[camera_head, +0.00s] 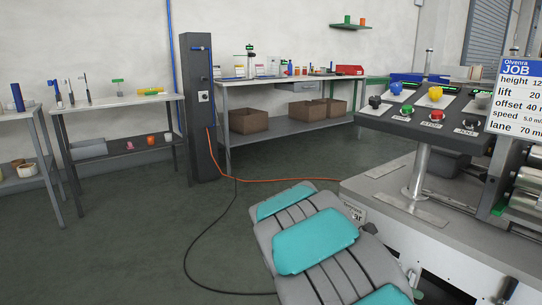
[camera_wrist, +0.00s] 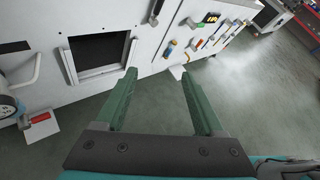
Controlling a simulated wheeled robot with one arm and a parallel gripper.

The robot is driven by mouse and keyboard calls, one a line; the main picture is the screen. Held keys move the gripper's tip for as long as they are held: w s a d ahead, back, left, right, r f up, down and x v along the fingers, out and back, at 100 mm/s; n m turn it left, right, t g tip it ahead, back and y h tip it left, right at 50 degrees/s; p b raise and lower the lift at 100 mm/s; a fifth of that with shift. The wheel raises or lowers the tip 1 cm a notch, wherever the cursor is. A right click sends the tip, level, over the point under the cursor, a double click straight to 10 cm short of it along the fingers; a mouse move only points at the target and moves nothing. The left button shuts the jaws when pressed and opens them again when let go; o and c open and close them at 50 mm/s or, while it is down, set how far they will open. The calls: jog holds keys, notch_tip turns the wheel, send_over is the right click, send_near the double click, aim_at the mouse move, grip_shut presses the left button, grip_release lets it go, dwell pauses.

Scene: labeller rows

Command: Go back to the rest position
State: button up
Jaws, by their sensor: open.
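My gripper (camera_wrist: 159,76) shows in the wrist view as two green fingers, spread wide apart with nothing between them. Beyond the fingers are the grey floor and a white cabinet front (camera_wrist: 80,95). My grey and teal arm fills the lower middle of the head view. My gripper cannot be made out there.
A machine with a button panel (camera_head: 425,115) and a job sign (camera_head: 515,95) stands at the right. Workbenches (camera_head: 118,101) line the back. A dark column (camera_head: 200,130) has an orange cable (camera_head: 275,180) running across the floor. Floor (camera_head: 110,250) at left is clear.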

jog(key=s+r+m+g+y, duration=0.1)
jog(key=s+m+g+y, duration=0.15)
jog(key=s+m, duration=0.5)
jog(key=s+a+m+t+y+p, duration=0.1)
jog(key=s+a+m+y, duration=0.4)
jog(key=s+a, duration=0.3)
jog(key=s+a+m+t+y, duration=0.1)
jog(key=s+a+m+y, duration=0.4)
jog(key=s, duration=0.8)
jog(key=a+m, duration=0.2)
jog(key=shift+s+a+f+t+p, duration=0.15)
jog(key=shift+a+f+t+p, duration=0.2)
jog(key=shift+p, duration=0.05)
jog(key=shift+y, duration=0.25)
